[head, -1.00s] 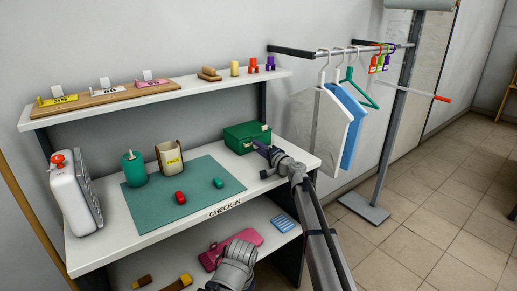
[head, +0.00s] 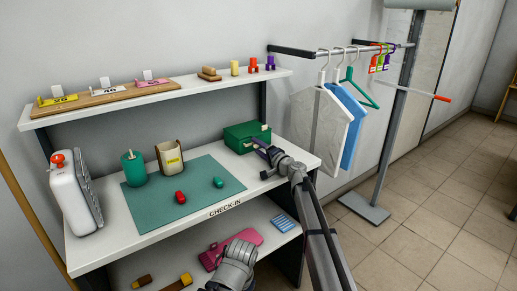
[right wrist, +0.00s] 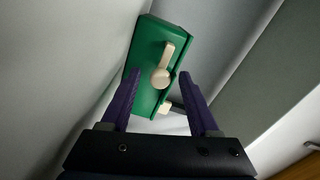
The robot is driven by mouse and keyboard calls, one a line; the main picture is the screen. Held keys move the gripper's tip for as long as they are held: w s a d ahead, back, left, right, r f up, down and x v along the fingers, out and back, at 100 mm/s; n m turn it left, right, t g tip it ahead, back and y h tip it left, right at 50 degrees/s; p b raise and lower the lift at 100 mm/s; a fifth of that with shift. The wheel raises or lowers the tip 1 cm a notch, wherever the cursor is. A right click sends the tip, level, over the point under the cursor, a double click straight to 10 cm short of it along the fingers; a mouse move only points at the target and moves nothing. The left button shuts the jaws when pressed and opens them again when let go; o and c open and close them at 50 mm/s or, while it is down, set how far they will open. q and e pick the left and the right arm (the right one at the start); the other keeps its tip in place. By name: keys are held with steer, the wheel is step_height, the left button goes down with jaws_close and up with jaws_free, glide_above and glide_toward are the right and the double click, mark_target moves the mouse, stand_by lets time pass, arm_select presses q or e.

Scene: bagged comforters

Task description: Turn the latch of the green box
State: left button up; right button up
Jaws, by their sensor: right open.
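The green box (head: 245,135) stands at the back right of the white check-in counter. In the right wrist view the green box (right wrist: 145,58) appears tilted, with a cream latch (right wrist: 161,73) on its face. The latch has a round hub and a lever pointing to the picture's upper right. A second cream piece (right wrist: 165,107) shows at the box's lower edge. My right gripper (head: 262,161) is open and empty in front of the box. In the wrist view its purple fingers (right wrist: 155,78) lie either side of the latch hub, apparently not touching it. My left gripper is not in view.
A white jug (head: 73,195) stands at the left. A shelf (head: 180,93) hangs above. Hangers on a rail (head: 345,50) are to the right.

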steer(key=v, duration=0.8)
steer(key=shift+w, duration=0.1)
stand_by(0.3)
